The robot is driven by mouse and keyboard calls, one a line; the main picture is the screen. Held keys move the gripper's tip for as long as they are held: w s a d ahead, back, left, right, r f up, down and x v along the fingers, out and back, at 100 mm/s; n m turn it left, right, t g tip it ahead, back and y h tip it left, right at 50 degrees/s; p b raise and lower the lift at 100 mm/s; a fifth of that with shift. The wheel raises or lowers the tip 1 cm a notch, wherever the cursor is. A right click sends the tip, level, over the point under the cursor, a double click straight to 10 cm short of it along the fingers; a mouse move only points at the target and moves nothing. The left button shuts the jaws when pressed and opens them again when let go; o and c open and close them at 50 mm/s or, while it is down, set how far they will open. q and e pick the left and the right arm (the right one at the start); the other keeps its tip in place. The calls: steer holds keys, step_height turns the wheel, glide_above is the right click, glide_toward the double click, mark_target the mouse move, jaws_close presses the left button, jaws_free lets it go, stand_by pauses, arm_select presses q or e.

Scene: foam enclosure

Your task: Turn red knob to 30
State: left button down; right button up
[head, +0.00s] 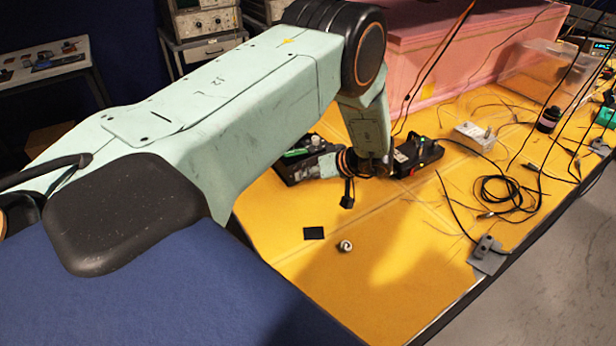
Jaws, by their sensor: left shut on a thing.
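My left arm reaches in from the left, bends at its dark elbow and comes down to the yellow bench top. My left gripper (389,167) is small and partly hidden beside a black box (428,151), which carries small coloured parts. The gripper is shut against the box's near left side, where the red knob appears to be. The knob is mostly hidden, and its dial marks and setting are too small to read. My right gripper is not in view.
A second black box (291,172) stands left of the wrist. A white box (473,136), coiled black cable (497,197) and loose leads lie right. A black square (313,233) and small pale ring (345,246) lie in front. A pink foam block (455,45) stands behind.

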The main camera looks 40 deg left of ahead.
arm_select(q)
steer(key=g+b, duration=0.1)
steer(key=b, duration=0.1)
steer(key=m+g+y+b, duration=0.1)
steer(key=b, duration=0.2)
steer(key=w+m+g+b, duration=0.1)
steer(key=b, duration=0.1)
steer(key=shift+f+y+b, duration=0.3)
steer(key=shift+y+b, duration=0.05)
steer(key=shift+y, duration=0.05)
steer(key=shift+r+m+g+y+b, duration=0.1)
steer(key=shift+m+g+y+b, duration=0.4)
steer(key=shift+b, duration=0.7)
steer(key=shift+r, duration=0.1)
steer(key=c, duration=1.5)
jaws_free()
steer(key=shift+o, duration=0.3)
steer(key=shift+d, duration=0.1)
steer(key=v, duration=1.2)
steer(key=shift+w, duration=0.25)
